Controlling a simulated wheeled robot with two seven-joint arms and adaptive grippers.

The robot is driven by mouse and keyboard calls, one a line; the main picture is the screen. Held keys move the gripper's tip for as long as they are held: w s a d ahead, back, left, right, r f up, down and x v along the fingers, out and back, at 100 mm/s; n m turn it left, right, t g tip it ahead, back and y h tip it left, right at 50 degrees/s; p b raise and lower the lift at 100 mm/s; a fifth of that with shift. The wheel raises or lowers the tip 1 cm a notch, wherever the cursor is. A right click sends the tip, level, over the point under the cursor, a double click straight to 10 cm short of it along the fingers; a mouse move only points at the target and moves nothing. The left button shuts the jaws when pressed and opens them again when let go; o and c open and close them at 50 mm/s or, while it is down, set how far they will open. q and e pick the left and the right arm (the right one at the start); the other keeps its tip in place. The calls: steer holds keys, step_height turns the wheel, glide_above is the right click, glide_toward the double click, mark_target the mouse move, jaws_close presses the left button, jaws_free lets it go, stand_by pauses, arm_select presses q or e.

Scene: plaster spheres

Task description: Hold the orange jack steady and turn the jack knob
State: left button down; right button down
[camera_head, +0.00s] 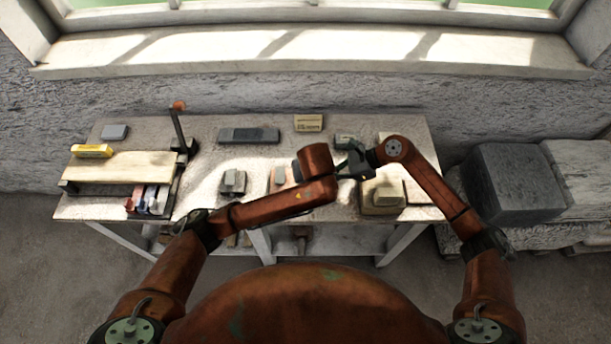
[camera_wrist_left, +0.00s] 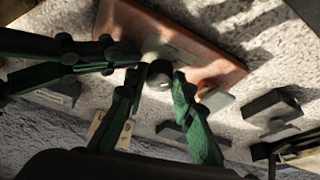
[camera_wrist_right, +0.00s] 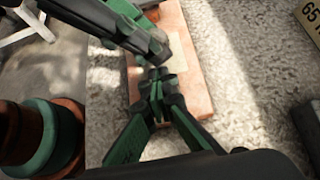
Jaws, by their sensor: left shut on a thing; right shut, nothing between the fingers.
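The orange jack shows as an orange-red plate with a pale panel in the left wrist view (camera_wrist_left: 215,55) and the right wrist view (camera_wrist_right: 190,60). Whether the two grippers touch is unclear.
On the table (camera_head: 200,130) are a wooden board (camera_head: 120,166), a yellow box (camera_head: 92,151), a dark grey block (camera_head: 249,135), a tan box (camera_head: 308,123) and a beige block (camera_head: 382,198). Grey stone blocks (camera_head: 515,182) stand at the right.

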arm_select(q)
steer(key=shift+f, duration=0.15)
steer(key=c, duration=1.6)
jaws_free()
steer(key=shift+d+r, duration=0.1)
steer(key=shift+r, duration=0.4)
steer(key=v, duration=1.1)
steer(key=shift+s, duration=0.3)
